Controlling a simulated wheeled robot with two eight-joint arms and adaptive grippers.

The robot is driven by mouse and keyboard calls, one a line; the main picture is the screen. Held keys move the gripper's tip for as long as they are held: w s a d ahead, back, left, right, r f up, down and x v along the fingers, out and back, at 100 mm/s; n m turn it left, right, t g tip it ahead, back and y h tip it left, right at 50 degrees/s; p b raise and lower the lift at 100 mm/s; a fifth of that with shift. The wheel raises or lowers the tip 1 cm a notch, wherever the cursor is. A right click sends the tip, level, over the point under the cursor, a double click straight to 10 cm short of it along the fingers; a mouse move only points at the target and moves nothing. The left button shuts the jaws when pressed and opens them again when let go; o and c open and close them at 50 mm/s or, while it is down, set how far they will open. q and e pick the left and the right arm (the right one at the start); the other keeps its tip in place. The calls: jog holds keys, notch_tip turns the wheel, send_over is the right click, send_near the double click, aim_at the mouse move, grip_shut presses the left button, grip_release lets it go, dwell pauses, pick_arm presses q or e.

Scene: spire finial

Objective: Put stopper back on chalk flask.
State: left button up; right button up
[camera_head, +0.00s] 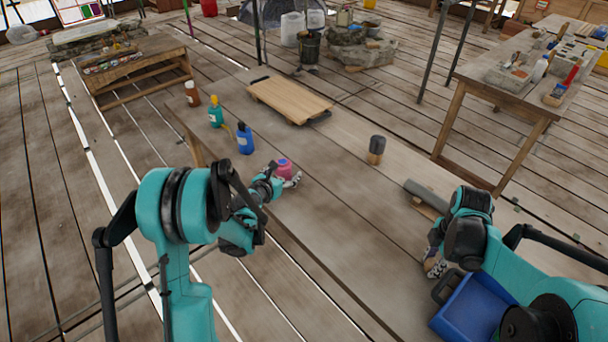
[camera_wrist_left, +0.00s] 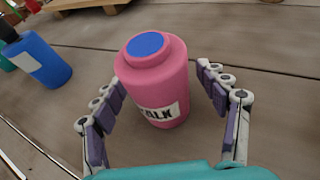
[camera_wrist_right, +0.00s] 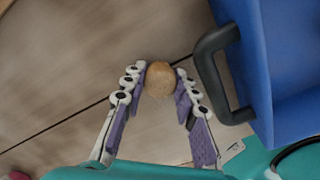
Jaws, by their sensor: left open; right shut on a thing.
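The chalk flask (camera_head: 284,168) is pink and stands upright on the long table. In the left wrist view the flask (camera_wrist_left: 157,80) shows a label ending in "ALK" and a flat blue disc on its neck; I cannot tell if that is the opening. My left gripper (camera_head: 283,182) is open, its fingers on either side of the flask with gaps visible. My right gripper (camera_wrist_right: 161,76) is shut on a round tan stopper (camera_wrist_right: 160,79) at its fingertips, beside the blue bin.
A blue bin (camera_head: 471,308) with a dark handle (camera_wrist_right: 209,72) is close to my right gripper. A blue bottle (camera_head: 245,139), teal bottle (camera_head: 215,113) and brown bottle (camera_head: 192,94) stand left of a wooden board (camera_head: 290,95). A dark cylinder (camera_head: 376,148) and grey pipe (camera_head: 426,195) are right. The table's middle is clear.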

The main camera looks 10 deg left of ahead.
aim_at(281, 164)
pick_arm(q)
jog(key=c, duration=1.3)
jog(key=shift+r, duration=0.1)
